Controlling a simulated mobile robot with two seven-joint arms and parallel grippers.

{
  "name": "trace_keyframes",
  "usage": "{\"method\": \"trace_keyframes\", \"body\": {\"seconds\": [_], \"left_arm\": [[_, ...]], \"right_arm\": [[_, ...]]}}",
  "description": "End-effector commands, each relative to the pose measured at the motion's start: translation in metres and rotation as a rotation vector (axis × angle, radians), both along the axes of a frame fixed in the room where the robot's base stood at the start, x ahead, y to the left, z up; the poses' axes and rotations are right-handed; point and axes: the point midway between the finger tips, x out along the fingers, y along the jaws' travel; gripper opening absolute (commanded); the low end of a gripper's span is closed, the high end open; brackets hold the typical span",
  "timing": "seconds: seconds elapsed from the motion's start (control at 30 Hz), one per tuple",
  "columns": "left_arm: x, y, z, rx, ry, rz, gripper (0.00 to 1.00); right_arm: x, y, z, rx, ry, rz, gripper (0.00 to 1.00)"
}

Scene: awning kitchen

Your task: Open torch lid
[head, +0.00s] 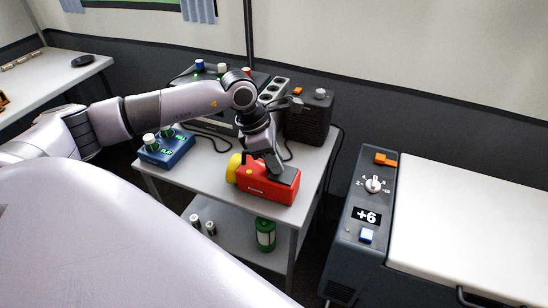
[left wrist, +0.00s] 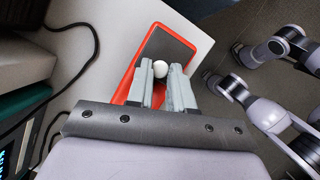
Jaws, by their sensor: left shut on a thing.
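The red torch (head: 268,190) with a yellow head (head: 233,168) lies on the small white table. A dark grey lid panel (left wrist: 165,48) with a red surround (left wrist: 123,88) fills the torch's upper face in the left wrist view. A white round knob (left wrist: 160,68) shows on the panel. My left gripper (head: 274,168) is over the torch from above; in its wrist view its fingers (left wrist: 160,85) are on either side of the knob and shut on it. Whether the lid is lifted at all is hard to tell.
A green canister (head: 265,235) is on the lower shelf. A cooler (head: 470,220) stands right, across a gap.

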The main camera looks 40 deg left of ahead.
Motion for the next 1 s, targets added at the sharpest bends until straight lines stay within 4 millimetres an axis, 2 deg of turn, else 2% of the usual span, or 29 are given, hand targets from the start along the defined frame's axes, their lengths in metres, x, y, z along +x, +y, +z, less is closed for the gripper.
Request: {"method": "trace_keyframes", "body": {"seconds": [0.43,1.0], "left_arm": [[0.005,-0.02,0.017,0.316,0.074,-0.006,0.0],[0.014,-0.054,0.025,0.85,0.199,0.0,0.0]], "right_arm": [[-0.001,-0.002,0.015,-0.007,0.002,0.0,0.43],[-0.002,-0.002,0.011,-0.005,0.002,-0.001,0.43]]}}
